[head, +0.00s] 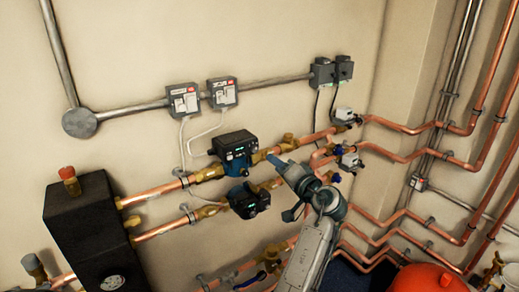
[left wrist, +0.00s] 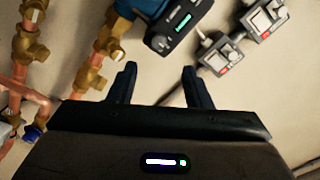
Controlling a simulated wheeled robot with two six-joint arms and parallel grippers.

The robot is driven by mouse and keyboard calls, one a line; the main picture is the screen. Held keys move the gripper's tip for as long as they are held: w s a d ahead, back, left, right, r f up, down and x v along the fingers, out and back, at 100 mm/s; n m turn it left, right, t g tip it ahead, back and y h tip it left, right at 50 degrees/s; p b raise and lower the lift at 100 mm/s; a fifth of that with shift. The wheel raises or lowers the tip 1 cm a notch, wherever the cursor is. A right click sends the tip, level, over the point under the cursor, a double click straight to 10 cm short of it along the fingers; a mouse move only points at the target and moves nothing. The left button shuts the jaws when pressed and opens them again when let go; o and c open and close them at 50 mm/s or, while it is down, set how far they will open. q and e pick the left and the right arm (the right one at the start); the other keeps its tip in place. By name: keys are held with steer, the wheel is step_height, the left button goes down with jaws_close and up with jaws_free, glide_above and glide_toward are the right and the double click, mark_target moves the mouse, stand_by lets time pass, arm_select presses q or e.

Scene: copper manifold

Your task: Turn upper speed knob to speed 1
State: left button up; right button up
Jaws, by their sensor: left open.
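The upper pump (head: 235,148) has a black control head and blue body and sits on the upper copper pipe in the head view. A pump control head (left wrist: 180,25) with a lit green display also shows at the top of the left wrist view, apparently the upper one. The lower pump (head: 248,200) sits just below. My left gripper (head: 274,158) is right of the upper pump. In the left wrist view the left gripper (left wrist: 159,82) is open, with nothing between its fingers, apart from the pump head.
Two grey switch boxes (head: 184,99) (head: 223,92) are on the wall above the pumps, with white cables hanging down. A black manifold block (head: 90,230) stands at left. Copper pipes and brass valves (left wrist: 92,75) crowd around the pumps. A red vessel (head: 428,279) is at lower right.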

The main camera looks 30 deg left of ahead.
mark_target(256, 150)
arm_select(q)
steer(key=p+x, duration=0.4)
steer(key=x, duration=0.4)
steer(key=shift+w+a+r+p, duration=0.1)
steer(key=shift+w+a+p, duration=0.05)
steer(key=shift+a+p, duration=0.25)
steer(key=shift+w+a, duration=0.25)
steer(key=shift+a, duration=0.15)
jaws_close()
steer(key=shift+f, duration=0.25)
